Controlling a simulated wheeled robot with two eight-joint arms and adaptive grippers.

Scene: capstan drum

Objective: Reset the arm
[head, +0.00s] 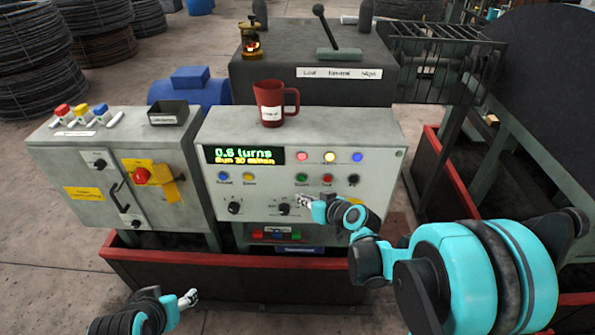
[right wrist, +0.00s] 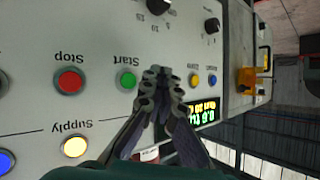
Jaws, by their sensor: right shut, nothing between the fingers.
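The grey control panel (head: 225,190) faces me, with a lit display (head: 244,155) reading about 0.6 turns. My right gripper (head: 302,199) is shut and empty in front of the panel, just below the green Start button (head: 301,178) and beside a black knob (head: 284,209). In the right wrist view, where the lettering is inverted, the shut fingertips (right wrist: 160,74) lie beside the green Start button (right wrist: 127,80); contact cannot be told. The red Stop button (right wrist: 70,80) is further left there. My left gripper (head: 188,298) is low at the front, away from the panel; its fingers are too small to read.
A red mug (head: 268,103) stands on top of the panel. A grey cabinet (head: 60,165) with a red emergency knob (head: 140,175) stands to the left. A lever (head: 322,28) rises from the dark box behind. A red-rimmed trough (head: 170,258) runs below.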

